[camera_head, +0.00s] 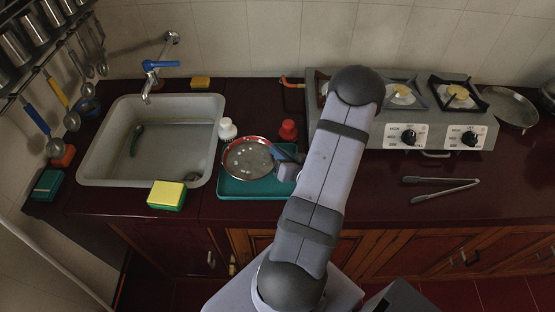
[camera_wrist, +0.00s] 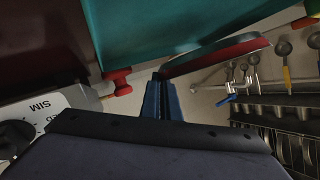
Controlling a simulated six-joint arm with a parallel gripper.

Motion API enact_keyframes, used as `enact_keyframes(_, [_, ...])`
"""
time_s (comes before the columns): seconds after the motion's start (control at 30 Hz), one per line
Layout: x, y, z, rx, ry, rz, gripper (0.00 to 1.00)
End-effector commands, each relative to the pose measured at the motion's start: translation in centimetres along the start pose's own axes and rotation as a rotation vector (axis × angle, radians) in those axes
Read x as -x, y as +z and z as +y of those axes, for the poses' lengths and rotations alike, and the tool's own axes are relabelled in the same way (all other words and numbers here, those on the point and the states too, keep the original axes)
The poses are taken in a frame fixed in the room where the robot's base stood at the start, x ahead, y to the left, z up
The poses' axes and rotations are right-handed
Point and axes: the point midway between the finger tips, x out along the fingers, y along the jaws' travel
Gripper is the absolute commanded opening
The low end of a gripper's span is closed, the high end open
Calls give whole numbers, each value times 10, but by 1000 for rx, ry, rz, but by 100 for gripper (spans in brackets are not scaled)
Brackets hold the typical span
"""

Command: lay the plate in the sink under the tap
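The plate (camera_head: 247,158), round and metallic with a red rim, is over the teal tray (camera_head: 230,188), right of the sink. My gripper (camera_head: 283,157) is at its right edge, partly hidden by my arm. In the wrist view the blue fingers (camera_wrist: 162,92) are close together, with the plate's edge (camera_wrist: 215,55) between their tips. I cannot tell if the plate touches the tray. The sink (camera_head: 102,165) is a grey basin with a dark green object (camera_head: 136,139) inside. The tap (camera_head: 150,82), with a blue handle, stands at its back edge.
A white-capped item (camera_head: 227,129) stands between the sink and the plate. A red-topped item (camera_head: 288,130) is behind the tray. A yellow-green sponge (camera_head: 167,195) lies at the sink's front right corner. Tongs (camera_head: 445,188) lie in front of the stove (camera_head: 425,115) at right.

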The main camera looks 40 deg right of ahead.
Motion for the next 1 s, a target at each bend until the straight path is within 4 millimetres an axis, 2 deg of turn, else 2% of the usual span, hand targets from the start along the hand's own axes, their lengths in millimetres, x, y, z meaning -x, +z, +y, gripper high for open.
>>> enact_keyframes(0.17, [-1,2,1,-1,0,0,0])
enact_keyframes(0.5, [-11,28,14,-3,0,-1,0])
enact_keyframes(0.87, [-14,33,17,0,0,1,0])
enact_keyframes(0.97, [-14,33,17,0,0,0,19])
enact_keyframes(1.0, [-14,33,17,0,0,0,21])
